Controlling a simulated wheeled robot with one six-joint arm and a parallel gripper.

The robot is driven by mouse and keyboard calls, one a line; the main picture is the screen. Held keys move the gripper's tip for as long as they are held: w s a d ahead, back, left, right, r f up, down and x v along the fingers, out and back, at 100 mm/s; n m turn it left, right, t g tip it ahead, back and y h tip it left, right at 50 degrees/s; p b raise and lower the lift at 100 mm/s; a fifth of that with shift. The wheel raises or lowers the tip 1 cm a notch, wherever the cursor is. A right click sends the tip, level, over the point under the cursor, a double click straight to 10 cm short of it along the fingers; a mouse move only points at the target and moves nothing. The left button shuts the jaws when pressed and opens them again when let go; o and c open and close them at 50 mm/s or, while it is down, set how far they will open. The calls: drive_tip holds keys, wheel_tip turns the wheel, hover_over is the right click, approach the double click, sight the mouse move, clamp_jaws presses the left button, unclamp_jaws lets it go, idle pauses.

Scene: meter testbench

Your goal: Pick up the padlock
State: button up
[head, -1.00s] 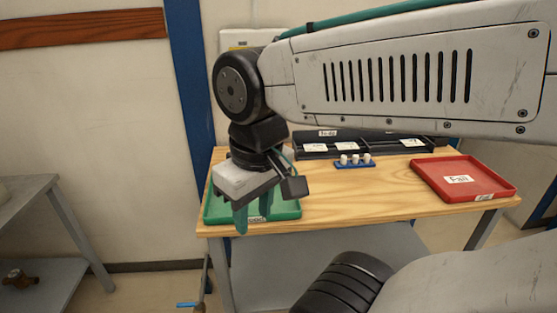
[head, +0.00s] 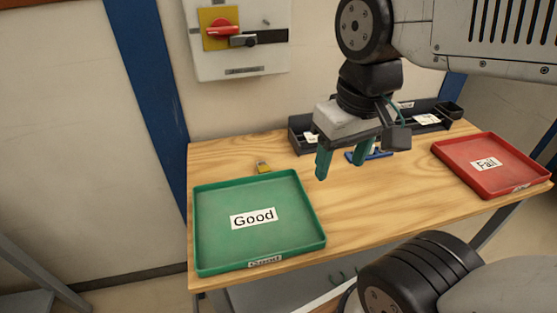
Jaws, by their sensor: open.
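A small brass-yellow padlock (head: 263,168) lies on the wooden table just behind the back edge of the green tray, in the head view. My gripper (head: 340,170) is open, with its two green fingers pointing down and nothing seen between them. It hangs above the table to the right of the padlock and apart from it. The padlock is small in the view, so its shackle is hard to make out.
The green "Good" tray (head: 205,245) is empty at the table's left. A red "Fail" tray (head: 455,165) lies at the right. A black organiser (head: 300,140) and a blue holder (head: 378,154) sit behind my gripper. A switch box (head: 240,60) hangs on the wall. Bare wood (head: 370,205) lies between the trays.

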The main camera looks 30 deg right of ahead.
drive_tip(key=w+f, duration=0.3)
drive_tip(key=w, duration=1)
drive_tip(key=m+g, duration=0.1)
drive_tip(key=m, duration=0.1)
approach(263, 168)
drive_tip(key=shift+s+d, duration=0.15)
drive_tip(key=shift+s, duration=0.35)
drive_tip(key=shift+w+f, duration=0.25)
drive_tip(key=shift+f, duration=0.45)
drive_tip(key=f, duration=0.7)
drive_tip(key=shift+w, duration=0.4)
drive_tip(key=shift+c, duration=0.4)
drive_tip(key=c, duration=1)
